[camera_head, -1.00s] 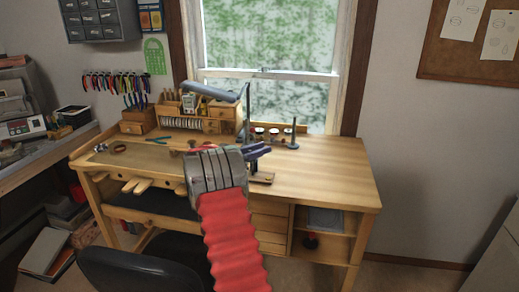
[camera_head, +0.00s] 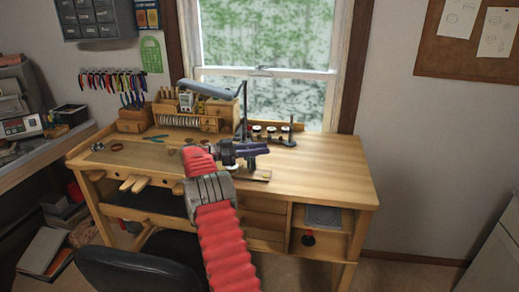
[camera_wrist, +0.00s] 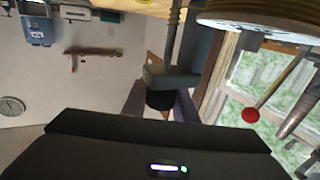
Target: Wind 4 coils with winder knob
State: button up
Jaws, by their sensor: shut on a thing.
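My gripper (camera_head: 262,150) is over the right-middle part of the wooden workbench (camera_head: 325,165), partly hidden by my red-sleeved arm. In the wrist view its fingers (camera_wrist: 159,104) are shut on a black knob (camera_wrist: 160,99), one finger on each side. The knob sits at the end of a grey crank arm (camera_wrist: 172,77). A round spool-like part (camera_wrist: 258,14) of the winder shows at the upper right, close to the crank. In the head view a small wooden base (camera_head: 259,176) shows below the gripper. Any wire coils are too small or hidden to tell.
A rod with a red ball (camera_wrist: 250,115) shows right of the knob in the wrist view. A stand with small spools (camera_head: 272,135) is at the back of the bench. The bench's right side is clear. A dark chair (camera_head: 140,272) stands in front.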

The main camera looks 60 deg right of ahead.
jog(key=shift+w+a+r+m+g+y, duration=0.2)
jog(key=shift+r+m+g+y, duration=0.1)
jog(key=shift+y, duration=0.1)
dwell(0.3)
jog(key=o, duration=0.7)
jog(key=shift+f, duration=0.1)
jog(key=o, duration=0.3)
jog(key=shift+s+f, duration=0.1)
jog(key=shift+o, duration=0.2)
jog(key=shift+d, duration=0.1)
notch_tip(320, 180, up, 10)
